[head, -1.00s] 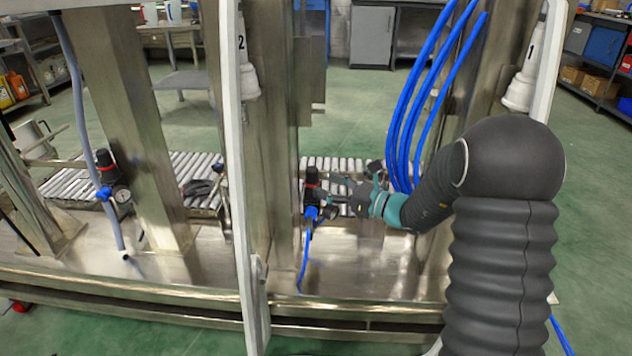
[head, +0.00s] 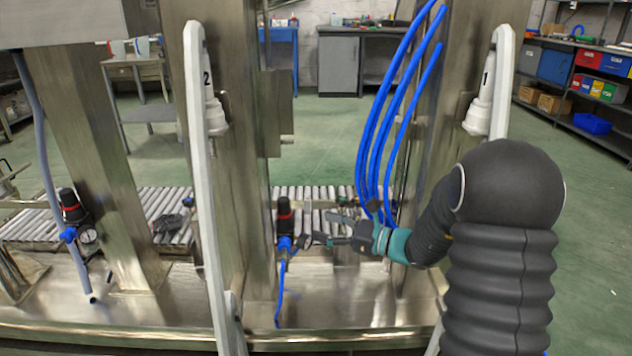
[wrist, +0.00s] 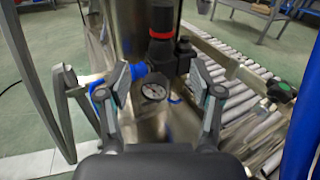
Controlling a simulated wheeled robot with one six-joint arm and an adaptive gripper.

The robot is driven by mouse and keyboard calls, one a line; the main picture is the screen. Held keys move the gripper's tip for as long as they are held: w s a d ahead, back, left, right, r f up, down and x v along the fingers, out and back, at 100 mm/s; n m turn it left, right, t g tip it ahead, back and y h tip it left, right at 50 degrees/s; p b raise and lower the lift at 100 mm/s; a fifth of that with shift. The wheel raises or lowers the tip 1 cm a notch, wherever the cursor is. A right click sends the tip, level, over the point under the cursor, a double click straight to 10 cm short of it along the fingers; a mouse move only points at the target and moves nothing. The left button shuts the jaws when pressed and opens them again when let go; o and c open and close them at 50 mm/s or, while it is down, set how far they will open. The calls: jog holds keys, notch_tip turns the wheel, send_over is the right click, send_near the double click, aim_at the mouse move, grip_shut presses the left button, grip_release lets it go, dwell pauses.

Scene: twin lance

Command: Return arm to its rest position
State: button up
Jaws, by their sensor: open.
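My arm reaches forward from the right side of the head view, covered in a dark ribbed sleeve. My gripper (head: 322,228) is at its end, just right of a black regulator with a red ring (head: 284,218) on the steel frame. In the wrist view my gripper (wrist: 160,88) has its two fingers spread wide, with nothing held between them. The regulator (wrist: 161,40) and its round gauge (wrist: 153,91) show beyond and between the fingers. I cannot tell whether a finger touches the regulator or its blue fitting (wrist: 138,70).
White lance 2 (head: 207,180) and lance 1 (head: 497,90) stand upright before the steel posts. Blue hoses (head: 378,120) hang close behind my gripper. A roller conveyor (head: 320,197) runs behind. A second regulator (head: 72,208) is at left. Green floor is open at right.

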jog(key=s+d+f+n+g+h, duration=0.1)
jog(key=s+f+n+g+h, duration=0.25)
jog(key=s+n, duration=0.4)
jog(key=s+f+n+g+h, duration=0.3)
jog(key=s+n+g+h, duration=0.15)
jog(key=s, duration=0.65)
jog(key=s+d+r+n+t+h+p, duration=0.1)
jog(key=s+d+r+n+t+h, duration=0.1)
jog(key=s+r, duration=0.5)
jog(key=s+d+r+n+t+h+p, duration=0.1)
jog(key=s+d+r+n+t+h, duration=0.2)
jog(key=s+d+r+n+h, duration=0.2)
jog(key=shift+s+d+r+n+h+p, duration=0.35)
jog(key=shift+s+d+r+n, duration=0.5)
jog(key=shift+r+n, duration=0.85)
